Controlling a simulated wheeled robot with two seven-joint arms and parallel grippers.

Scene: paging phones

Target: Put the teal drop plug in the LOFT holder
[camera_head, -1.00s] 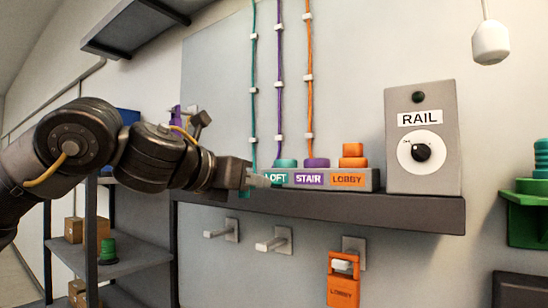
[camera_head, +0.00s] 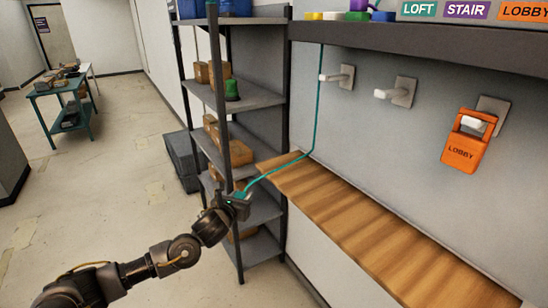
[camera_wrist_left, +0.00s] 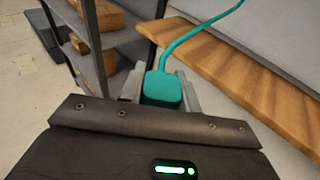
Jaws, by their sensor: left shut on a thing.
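The teal drop plug (camera_wrist_left: 162,90) is a rounded block on a teal cord. It sits between the fingers of my left gripper (camera_wrist_left: 162,96), which is shut on it. In the head view my left gripper (camera_head: 238,198) is low, left of the wooden bench, with the teal plug (camera_head: 241,194) at its tip. The teal cord (camera_head: 318,100) hangs down the wall and curves over the bench to the plug. The teal LOFT label (camera_head: 419,9) is at the top right, well above and right of the gripper; anything above it is out of frame. My right gripper is not in view.
A wooden bench (camera_head: 350,215) runs along the wall under a dark shelf edge (camera_head: 400,38). Pegs stick out below that shelf, one bearing an orange LOBBY tag (camera_head: 465,142). A grey rack (camera_head: 262,150) with boxes stands behind the gripper. Open floor (camera_head: 130,185) lies left.

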